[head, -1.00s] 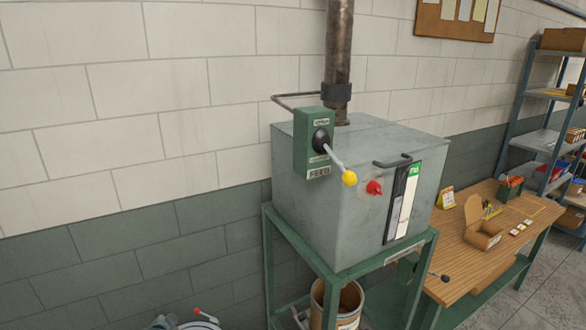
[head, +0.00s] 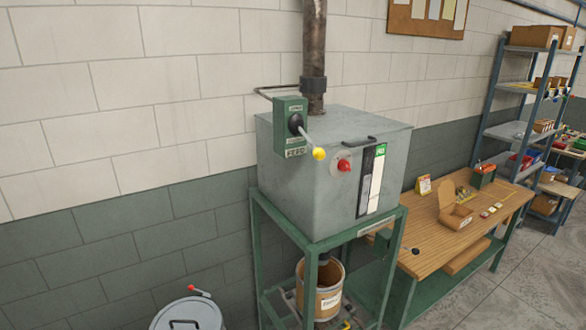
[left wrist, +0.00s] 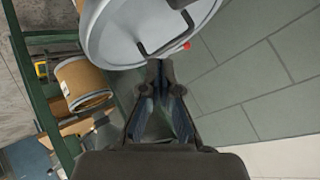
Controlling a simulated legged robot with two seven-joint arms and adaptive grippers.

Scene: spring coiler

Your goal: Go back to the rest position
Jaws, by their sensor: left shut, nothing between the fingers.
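My left gripper (left wrist: 160,75) shows in the left wrist view with its two dark fingers closed together and nothing between them. It is close to the rim of a grey lidded bin (left wrist: 120,25) with a dark handle and a red-tipped lever. My right gripper is in neither view, and neither arm shows in the head view. The grey machine box (head: 322,190) stands on a green stand (head: 317,248). Its green FEED box (head: 291,115) carries a lever with a yellow knob (head: 319,153). A red knob (head: 344,165) is on the front.
The same grey bin (head: 190,317) stands at the bottom left of the head view. A fibre drum (head: 328,300) sits under the machine. A wooden workbench (head: 425,235) and a blue shelf rack (head: 490,95) are at the right. Clear floor (head: 490,290) lies in front of the bench.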

